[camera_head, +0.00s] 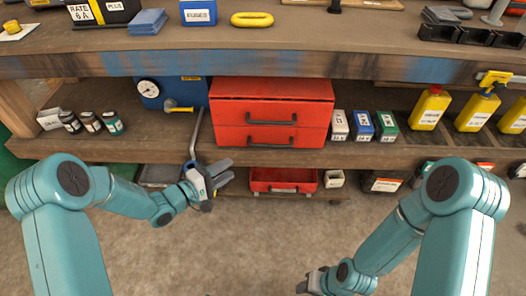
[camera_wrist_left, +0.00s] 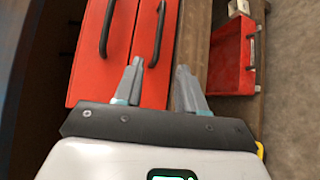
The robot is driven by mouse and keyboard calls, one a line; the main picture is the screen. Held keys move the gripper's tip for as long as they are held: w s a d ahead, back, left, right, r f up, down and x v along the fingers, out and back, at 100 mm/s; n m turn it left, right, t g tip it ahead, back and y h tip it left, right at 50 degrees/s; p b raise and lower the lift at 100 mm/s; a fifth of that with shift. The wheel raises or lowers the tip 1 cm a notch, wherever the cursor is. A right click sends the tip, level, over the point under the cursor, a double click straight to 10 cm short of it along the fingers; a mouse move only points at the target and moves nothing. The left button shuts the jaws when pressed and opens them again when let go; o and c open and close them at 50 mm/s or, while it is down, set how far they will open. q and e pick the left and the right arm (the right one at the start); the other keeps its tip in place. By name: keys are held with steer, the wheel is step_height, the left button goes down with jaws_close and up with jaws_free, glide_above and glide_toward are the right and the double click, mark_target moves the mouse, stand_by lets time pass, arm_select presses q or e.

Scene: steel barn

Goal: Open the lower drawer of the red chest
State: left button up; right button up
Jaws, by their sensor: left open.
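The red chest (camera_head: 272,95) stands on the lower shelf of the bench, with two drawers and dark bar handles. Its lower drawer (camera_head: 232,136) looks shut, and its handle (camera_head: 270,146) is clear in the head view. My left gripper (camera_head: 229,172) is open and empty, below and left of that handle. In the left wrist view the lower handle (camera_wrist_left: 158,32) runs up the picture, its near end between the lines of the two fingertips (camera_wrist_left: 160,64). I see no contact. My right gripper (camera_head: 308,284) is low near the floor, away from the chest; its jaws are unclear.
A red open bin (camera_head: 284,188) sits beneath the chest. A blue box with a gauge (camera_head: 172,92) and a grey bar (camera_head: 197,130) stand left of it. Small boxes (camera_head: 362,126) and yellow bottles (camera_head: 431,108) stand to the right. The benchtop (camera_head: 300,50) overhangs above.

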arm_select(q)
steer(key=b+x, duration=0.4)
steer(key=x, duration=1.1)
steer(key=shift+d, duration=0.15)
steer(key=shift+r, duration=0.1)
jaws_close()
